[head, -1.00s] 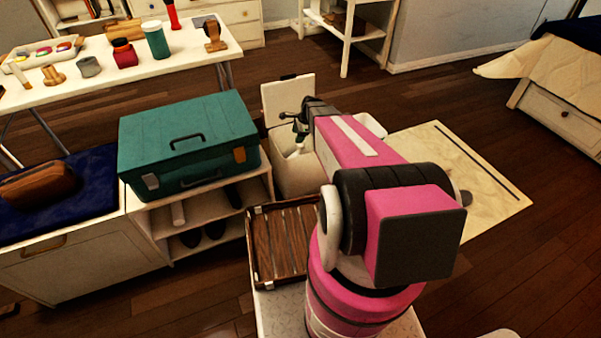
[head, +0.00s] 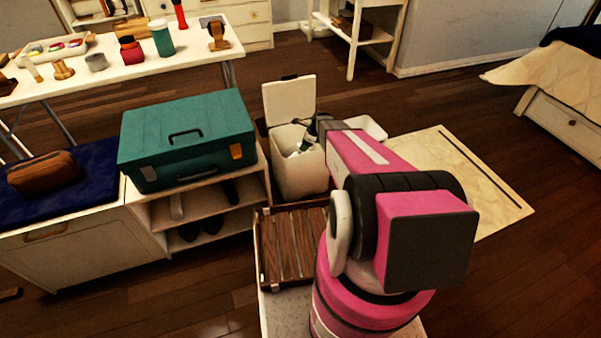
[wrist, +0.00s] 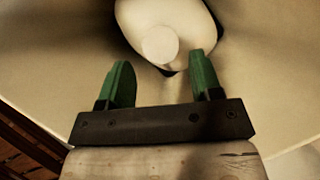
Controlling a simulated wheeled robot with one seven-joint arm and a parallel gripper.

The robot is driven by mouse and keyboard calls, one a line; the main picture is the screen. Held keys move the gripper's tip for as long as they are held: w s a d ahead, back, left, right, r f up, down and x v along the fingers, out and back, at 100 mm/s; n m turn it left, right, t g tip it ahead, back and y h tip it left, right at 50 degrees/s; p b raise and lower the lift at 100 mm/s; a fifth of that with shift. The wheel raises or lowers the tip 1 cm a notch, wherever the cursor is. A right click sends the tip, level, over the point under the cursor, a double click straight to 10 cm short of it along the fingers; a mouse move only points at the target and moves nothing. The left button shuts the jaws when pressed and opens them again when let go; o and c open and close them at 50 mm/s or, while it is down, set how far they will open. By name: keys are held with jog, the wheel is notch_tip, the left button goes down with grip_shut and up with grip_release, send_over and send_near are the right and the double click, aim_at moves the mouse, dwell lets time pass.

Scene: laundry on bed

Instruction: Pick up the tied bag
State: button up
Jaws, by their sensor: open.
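The tied bag (wrist: 185,18) is white and rounded, with a pale round knob on its top. In the wrist view it lies inside a cream bin (wrist: 270,75), just beyond my fingertips. In the head view the bin (head: 300,178) stands with its lid up, and a small white part of the bag shows in its opening. My gripper (wrist: 160,60) has green fingers spread apart with nothing held between them. The knob appears between and slightly beyond the fingertips. In the head view my gripper (head: 303,145) is at the bin's opening, partly hidden by my arm.
A teal case (head: 187,140) sits on a low shoe shelf left of the bin. A slatted wooden tray (head: 292,250) lies in front of it. The raised lid (head: 289,99) stands behind the opening. A pale mat (head: 455,175) lies on the floor to the right.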

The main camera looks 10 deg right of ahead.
jog(key=shift+w+x, duration=0.15)
jog(key=shift+x, duration=1.2)
jog(key=shift+w+x, duration=0.2)
jog(key=shift+x, duration=1.15)
jog(key=shift+a+r, duration=0.15)
grip_shut()
